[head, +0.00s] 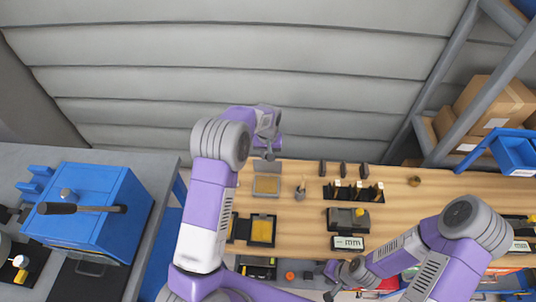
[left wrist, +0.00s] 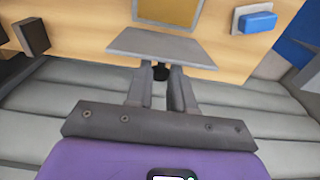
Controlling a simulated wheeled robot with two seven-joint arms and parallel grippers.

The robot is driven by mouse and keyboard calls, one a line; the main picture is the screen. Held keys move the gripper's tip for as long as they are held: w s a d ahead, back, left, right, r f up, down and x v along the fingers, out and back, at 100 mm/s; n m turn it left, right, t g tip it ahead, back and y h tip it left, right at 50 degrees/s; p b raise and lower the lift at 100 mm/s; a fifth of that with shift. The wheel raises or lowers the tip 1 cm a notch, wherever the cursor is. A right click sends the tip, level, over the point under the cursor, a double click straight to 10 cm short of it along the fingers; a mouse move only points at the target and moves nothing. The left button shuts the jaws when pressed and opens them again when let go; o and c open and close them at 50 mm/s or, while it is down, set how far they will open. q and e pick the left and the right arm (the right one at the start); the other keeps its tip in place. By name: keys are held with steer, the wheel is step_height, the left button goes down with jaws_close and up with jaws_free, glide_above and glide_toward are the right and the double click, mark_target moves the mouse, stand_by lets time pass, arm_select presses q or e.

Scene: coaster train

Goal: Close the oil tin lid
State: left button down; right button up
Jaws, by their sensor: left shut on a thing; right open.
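The oil tin (head: 266,186) is a shallow grey box with a yellow-tan inside, near the back edge of the wooden bench. Its grey lid (head: 267,166) stands raised at the tin's back side, so the tin is open. In the left wrist view the lid (left wrist: 160,46) is a flat grey plate below the tin's yellow inside (left wrist: 170,10). My left gripper (head: 269,153) is behind the lid, its fingers (left wrist: 158,75) shut at the lid's edge around a small dark part. My right gripper (head: 342,273) is open and empty over the bench's front, away from the tin.
A small cup with tools (head: 300,192) stands right of the tin. A yellow-filled dark tray (head: 262,230) lies in front. A dark rack (head: 352,192) and a grey device (head: 347,218) are further right. A blue box (head: 95,205) stands on the left bench. The wall is close behind.

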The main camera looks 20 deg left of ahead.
arm_select(q)
steer(key=shift+s+d+f+t+y+b, duration=0.2)
steer(key=shift+s+t+b, duration=0.6)
steer(key=shift+b, duration=1)
steer(key=shift+s+d+f+t+y+b, duration=0.1)
steer(key=shift+s+d+t+y+b, duration=0.15)
steer(key=shift+s+t+b, duration=1.1)
steer(key=shift+s+d+f+t+y+b, duration=0.2)
steer(key=shift+t+b, duration=0.15)
steer(key=shift+b, duration=1.95)
steer(key=shift+s+t+b, duration=0.4)
steer(key=shift+t+b, duration=0.3)
steer(key=shift+b, duration=0.7)
steer(key=shift+r, duration=0.1)
steer(key=c, duration=1)
jaws_free()
steer(key=p, duration=0.2)
glide_toward(268, 167)
steer(key=shift+v, duration=1.8)
